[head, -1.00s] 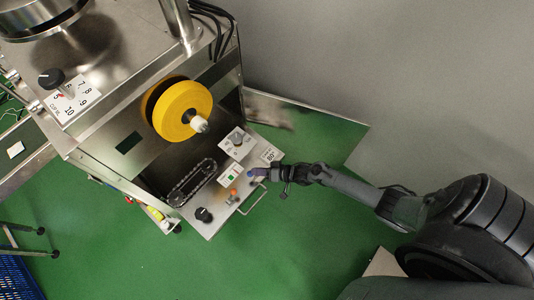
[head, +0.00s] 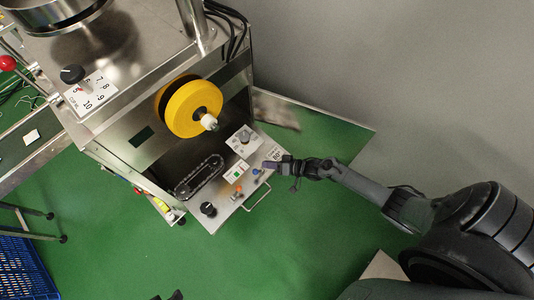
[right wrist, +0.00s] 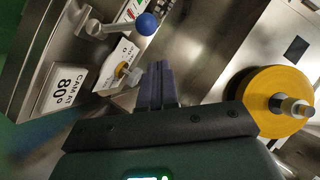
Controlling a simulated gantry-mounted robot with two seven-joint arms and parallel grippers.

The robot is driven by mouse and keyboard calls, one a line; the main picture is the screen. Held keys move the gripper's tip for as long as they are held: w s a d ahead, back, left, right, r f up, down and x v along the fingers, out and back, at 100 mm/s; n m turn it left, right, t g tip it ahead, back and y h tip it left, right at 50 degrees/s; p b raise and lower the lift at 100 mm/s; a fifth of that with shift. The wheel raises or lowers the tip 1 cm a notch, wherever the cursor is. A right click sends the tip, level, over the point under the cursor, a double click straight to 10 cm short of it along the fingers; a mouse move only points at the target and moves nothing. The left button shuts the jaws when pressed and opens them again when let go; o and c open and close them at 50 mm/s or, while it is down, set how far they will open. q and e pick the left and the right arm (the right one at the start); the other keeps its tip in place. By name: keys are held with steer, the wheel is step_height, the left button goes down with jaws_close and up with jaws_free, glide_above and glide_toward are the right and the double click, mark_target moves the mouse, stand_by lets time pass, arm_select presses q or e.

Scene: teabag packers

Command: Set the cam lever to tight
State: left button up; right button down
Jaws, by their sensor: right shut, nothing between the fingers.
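The cam lever (right wrist: 112,28) is a short metal arm with a blue ball at its end. In the right wrist view it lies just beyond my right fingertips, up and to the left, apart from them. In the head view its blue ball (head: 256,172) sits at the front of the machine's panel. A white card reading "CAM AT 80°" (right wrist: 64,87) is beside it; the card also shows in the head view (head: 276,155). My right gripper (head: 269,165) is shut and empty, over the panel beside the ball. Dark tips at the bottom edge may be my left gripper (head: 176,295).
A yellow roll (head: 193,108) on a spindle stands behind the panel. The panel (head: 222,213) also bears a grey dial (head: 244,137), a black knob (head: 208,209) and a front handle (head: 258,196). Open green floor lies in front.

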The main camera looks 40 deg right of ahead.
arm_select(q)
step_height(320, 180, up, 3)
steer(key=shift+r+p, duration=0.1)
steer(key=shift+p, duration=1)
arm_select(e)
steer(key=v, duration=1)
steer(key=shift+r, duration=0.2)
arm_select(q)
steer(key=shift+d, duration=0.1)
